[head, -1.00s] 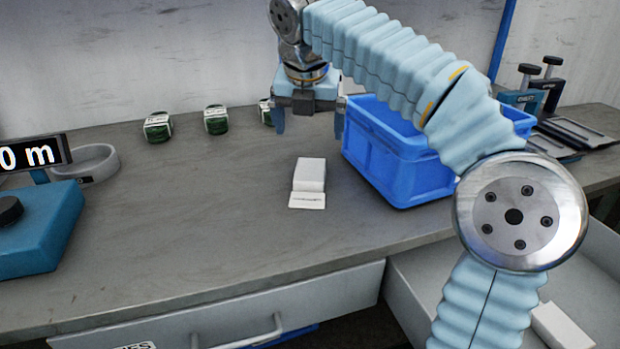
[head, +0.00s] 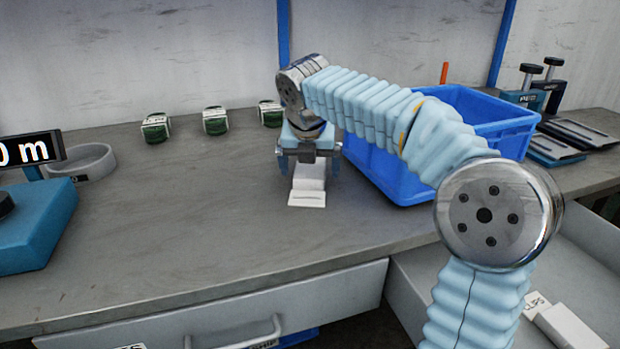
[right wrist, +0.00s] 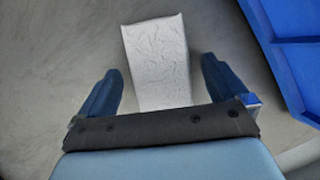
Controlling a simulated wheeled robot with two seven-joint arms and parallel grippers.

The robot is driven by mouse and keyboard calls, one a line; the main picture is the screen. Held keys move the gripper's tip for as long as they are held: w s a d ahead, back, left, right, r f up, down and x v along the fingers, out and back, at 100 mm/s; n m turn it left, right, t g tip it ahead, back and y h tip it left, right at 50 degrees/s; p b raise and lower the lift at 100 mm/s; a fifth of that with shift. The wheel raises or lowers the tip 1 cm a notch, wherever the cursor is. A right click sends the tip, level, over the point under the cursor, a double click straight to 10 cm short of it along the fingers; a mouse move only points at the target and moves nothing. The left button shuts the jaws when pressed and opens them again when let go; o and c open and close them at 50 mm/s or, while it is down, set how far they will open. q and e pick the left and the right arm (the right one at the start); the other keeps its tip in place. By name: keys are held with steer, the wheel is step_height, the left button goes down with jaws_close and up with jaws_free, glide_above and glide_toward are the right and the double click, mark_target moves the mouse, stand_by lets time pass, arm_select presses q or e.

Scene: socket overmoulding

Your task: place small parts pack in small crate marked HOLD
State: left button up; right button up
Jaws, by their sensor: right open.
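A small white pack (head: 309,178) with a printed flap at its near end lies on the grey bench, left of the blue crate. My right gripper (head: 309,170) is open just above and behind the pack. In the right wrist view the pack (right wrist: 157,62) lies between the two blue fingers (right wrist: 160,85), with a gap on each side. The blue crate (head: 400,175) stands close to the right of the gripper, partly hidden by my right arm. I see no HOLD mark on it. My left gripper is not in view.
Several green-and-white rolls (head: 215,120) stand along the back of the bench. A grey ring (head: 88,162) and a teal device (head: 38,225) with a display are at the left. Clamps (head: 540,85) and dark plates (head: 575,135) are at the right. An open drawer (head: 415,290) lies below.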

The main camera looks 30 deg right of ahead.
steer(key=shift+f, duration=0.1)
steer(key=shift+c, duration=0.2)
steer(key=c, duration=1.1)
